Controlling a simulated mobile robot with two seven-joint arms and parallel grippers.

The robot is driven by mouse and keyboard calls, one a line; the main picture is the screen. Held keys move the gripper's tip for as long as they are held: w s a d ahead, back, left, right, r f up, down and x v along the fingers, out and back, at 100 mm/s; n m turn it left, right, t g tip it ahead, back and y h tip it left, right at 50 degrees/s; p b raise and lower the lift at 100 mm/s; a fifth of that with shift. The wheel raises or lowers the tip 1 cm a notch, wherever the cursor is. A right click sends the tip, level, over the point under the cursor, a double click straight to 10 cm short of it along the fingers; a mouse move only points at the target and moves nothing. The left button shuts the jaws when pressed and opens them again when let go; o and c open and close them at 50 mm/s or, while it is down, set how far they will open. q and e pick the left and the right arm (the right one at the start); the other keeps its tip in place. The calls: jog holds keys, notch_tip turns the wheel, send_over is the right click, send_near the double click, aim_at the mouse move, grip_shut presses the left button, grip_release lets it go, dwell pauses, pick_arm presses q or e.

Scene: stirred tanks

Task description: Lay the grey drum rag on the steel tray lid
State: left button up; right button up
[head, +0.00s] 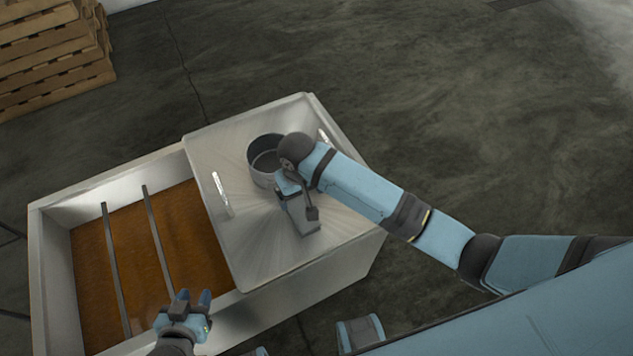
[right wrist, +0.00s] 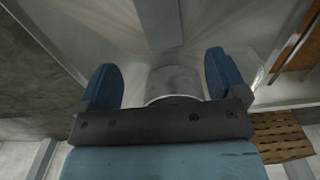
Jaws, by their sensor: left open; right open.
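The steel tray lid (head: 255,235) is a shiny flat plate over the right part of a steel tank. A grey round pot (head: 262,152) stands on its far part. My right gripper (head: 284,183) is open over the lid, beside the pot. In the right wrist view the pot (right wrist: 175,82) shows between its open fingers, with a grey strip (right wrist: 156,20) beyond. My left gripper (head: 190,297) is open and empty at the tank's near edge.
The tank's open left part holds brown contents (head: 185,235), crossed by two thin bars (head: 155,238). The lid has a pale handle (head: 221,193) on its left side. Wooden pallets (head: 50,55) are stacked at the far left. The floor behind the tank is clear.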

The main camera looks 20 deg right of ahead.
aim_at(304, 230)
jog(key=s+f+y, duration=0.1)
jog(key=s+f+t, duration=0.1)
jog(key=s, duration=0.1)
jog(key=s+f+t+y, duration=0.1)
jog(key=f, duration=0.1)
jog(key=shift+s+a+f+y, duration=0.1)
jog(key=shift+s+a+y, duration=0.05)
jog(key=shift+a+y, duration=0.2)
jog(key=s+t, duration=0.1)
jog(key=s+d+f+t+y, duration=0.1)
jog(key=s, duration=0.1)
jog(key=shift+s+d+f+t, duration=0.25)
jog(key=shift+s+d+t, duration=0.1)
jog(key=shift+t, duration=0.05)
jog(key=s+d+r+n+t, duration=0.1)
jog(key=s+d+r+t, duration=0.1)
jog(key=s+d+t, duration=0.4)
jog(key=s+d, duration=0.3)
jog(key=shift+d, duration=0.2)
jog(key=shift+r, duration=0.15)
notch_tip(304, 230, up, 6)
jog(key=p, duration=0.6)
jog(key=shift+d+r+h+p, duration=0.15)
jog(key=shift+d+h+p, duration=0.05)
jog(key=shift+h+p, duration=0.2)
